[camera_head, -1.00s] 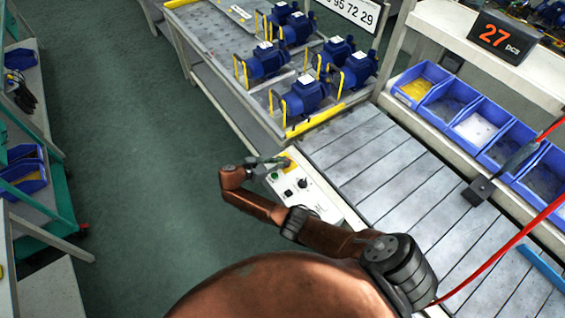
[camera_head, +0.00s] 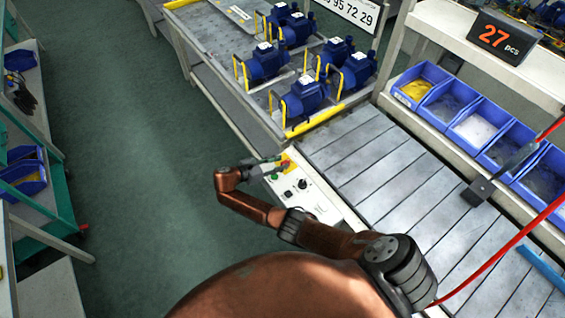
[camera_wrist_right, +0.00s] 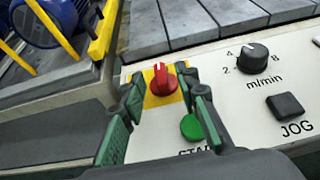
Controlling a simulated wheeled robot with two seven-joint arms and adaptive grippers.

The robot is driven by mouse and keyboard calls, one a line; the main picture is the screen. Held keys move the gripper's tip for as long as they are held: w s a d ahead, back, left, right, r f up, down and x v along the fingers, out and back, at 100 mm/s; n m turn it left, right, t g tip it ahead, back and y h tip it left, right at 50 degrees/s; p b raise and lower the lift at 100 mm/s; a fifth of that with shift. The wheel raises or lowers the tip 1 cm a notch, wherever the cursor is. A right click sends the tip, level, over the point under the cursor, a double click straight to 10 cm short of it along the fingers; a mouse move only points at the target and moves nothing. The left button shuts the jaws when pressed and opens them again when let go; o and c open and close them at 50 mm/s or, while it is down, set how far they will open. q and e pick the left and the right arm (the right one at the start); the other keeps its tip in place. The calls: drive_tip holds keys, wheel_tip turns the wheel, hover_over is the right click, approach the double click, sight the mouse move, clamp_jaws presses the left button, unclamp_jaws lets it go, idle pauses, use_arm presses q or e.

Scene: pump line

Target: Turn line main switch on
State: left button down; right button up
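The main switch is a red rotary knob (camera_wrist_right: 164,79) on a yellow plate at the left end of the white control panel (camera_wrist_right: 240,95). It also shows small as a red spot (camera_head: 286,163) in the head view. My right gripper (camera_wrist_right: 163,92) is open, with its green-padded fingers on either side of the knob in the wrist view. Whether they touch it I cannot tell. In the head view the right gripper (camera_head: 272,167) is over the panel's far end. My left gripper is not in view.
A green start button (camera_wrist_right: 191,127) is close beside the right finger. A black speed dial (camera_wrist_right: 252,58) and a black JOG button (camera_wrist_right: 285,105) lie further right. A slatted conveyor (camera_head: 390,170) borders the panel, and blue pumps (camera_head: 305,95) stand on a table behind.

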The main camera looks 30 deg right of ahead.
drive_tip(key=v, duration=1)
drive_tip(key=shift+w, duration=0.1)
